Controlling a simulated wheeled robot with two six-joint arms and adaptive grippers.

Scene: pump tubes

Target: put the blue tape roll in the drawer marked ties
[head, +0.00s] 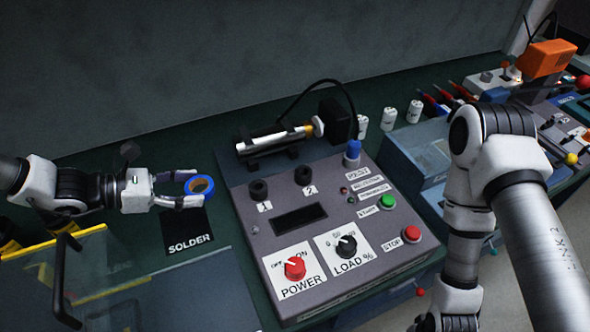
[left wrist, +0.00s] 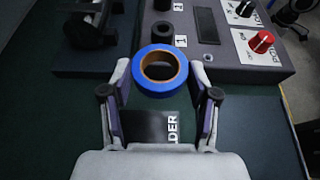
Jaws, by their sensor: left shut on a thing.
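The blue tape roll (head: 209,188) has a tan core and is held at the fingertips of my left gripper (head: 186,188), just left of the grey control panel and beyond the black SOLDER label. In the left wrist view the roll (left wrist: 141,82) sits between the tips of both fingers, and the left gripper (left wrist: 160,85) is closed on it. I can read no drawer marked ties in either view. My right arm reaches down at the right of the head view; its gripper fingers are out of the picture.
The control panel (head: 330,268) with knobs and buttons fills the middle. A clear, yellow-edged case (head: 100,285) with a black handle stands at lower left. A SOLDER label (head: 188,222) lies on the green bench. A blue-grey clear box (head: 415,155) and white canisters (head: 389,119) stand behind right.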

